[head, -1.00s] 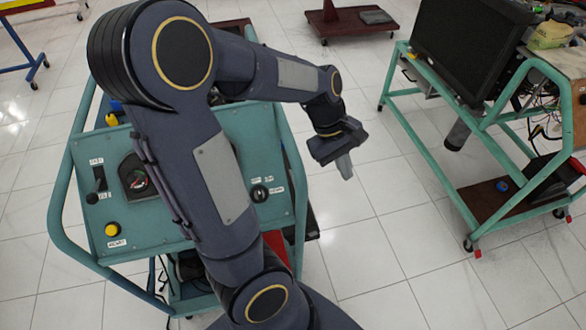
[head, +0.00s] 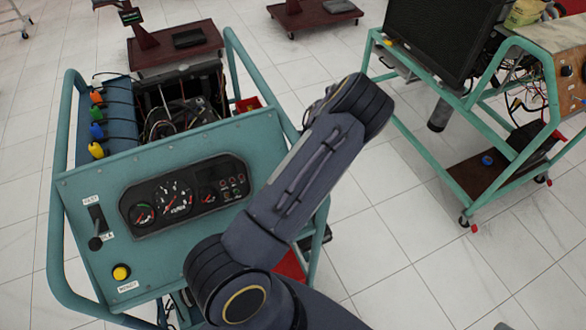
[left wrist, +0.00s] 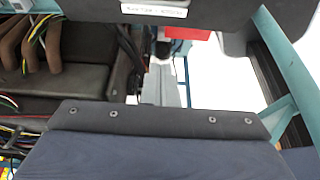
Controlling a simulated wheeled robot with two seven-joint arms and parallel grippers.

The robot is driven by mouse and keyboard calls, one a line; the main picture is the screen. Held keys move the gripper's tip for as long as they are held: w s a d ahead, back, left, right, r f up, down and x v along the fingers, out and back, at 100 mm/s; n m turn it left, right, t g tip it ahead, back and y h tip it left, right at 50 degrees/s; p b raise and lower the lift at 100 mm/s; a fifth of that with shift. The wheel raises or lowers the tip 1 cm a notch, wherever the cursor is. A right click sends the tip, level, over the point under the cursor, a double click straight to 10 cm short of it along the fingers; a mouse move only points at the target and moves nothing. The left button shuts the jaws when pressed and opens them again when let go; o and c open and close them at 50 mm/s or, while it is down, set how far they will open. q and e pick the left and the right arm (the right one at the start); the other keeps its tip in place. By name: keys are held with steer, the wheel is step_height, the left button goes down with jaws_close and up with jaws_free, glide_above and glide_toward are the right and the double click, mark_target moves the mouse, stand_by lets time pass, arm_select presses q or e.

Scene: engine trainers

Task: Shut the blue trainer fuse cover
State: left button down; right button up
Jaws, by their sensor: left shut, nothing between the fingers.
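The blue trainer (head: 150,255) is a teal cart with a gauge panel and an open bay of wiring behind it. In the left wrist view, a dark blue panel with a screwed dark edge strip (left wrist: 160,122) fills the bottom; it looks like the fuse cover, but its angle is unclear. Light grey shut fingers of my left gripper (left wrist: 168,92) show beyond that strip, partly hidden by it; I cannot tell whether they touch. In the head view, my arm rises past the panel's right side and its gripper is hidden. My right gripper is not in view.
A dark part with a white label (left wrist: 153,10) and a red box (left wrist: 187,34) are at the top of the wrist view. A teal frame bar (left wrist: 287,75) runs along its right. Another trainer with a monitor (head: 440,45) stands at right, with open floor between.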

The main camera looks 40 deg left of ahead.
arm_select(q)
steer(key=f+b, duration=0.1)
steer(key=f, duration=0.2)
steer(key=f+b, duration=0.1)
steer(key=f, duration=0.2)
steer(key=f+b, duration=0.1)
steer(key=f, duration=0.2)
steer(key=shift+s+a+f+b, duration=0.25)
steer(key=shift+b, duration=0.15)
steer(key=shift+w+d+f, duration=0.15)
steer(key=shift+w+d, duration=0.05)
steer(key=shift+w, duration=0.1)
steer(key=shift+w+f+b, duration=0.1)
steer(key=shift+f+b, duration=0.15)
steer(key=shift+b, duration=0.2)
steer(key=w+f+b, duration=0.1)
steer(key=b, duration=0.1)
steer(key=w+d+b, duration=0.1)
steer(key=b, duration=0.1)
steer(key=w+d+f+b, duration=0.1)
steer(key=w+b, duration=0.1)
steer(key=shift+d+f, duration=0.1)
steer(key=shift+f, duration=0.25)
steer(key=shift+w+d+b, duration=0.15)
steer(key=shift+w+b, duration=0.1)
steer(key=shift+b, duration=0.25)
steer(key=shift+d, duration=0.1)
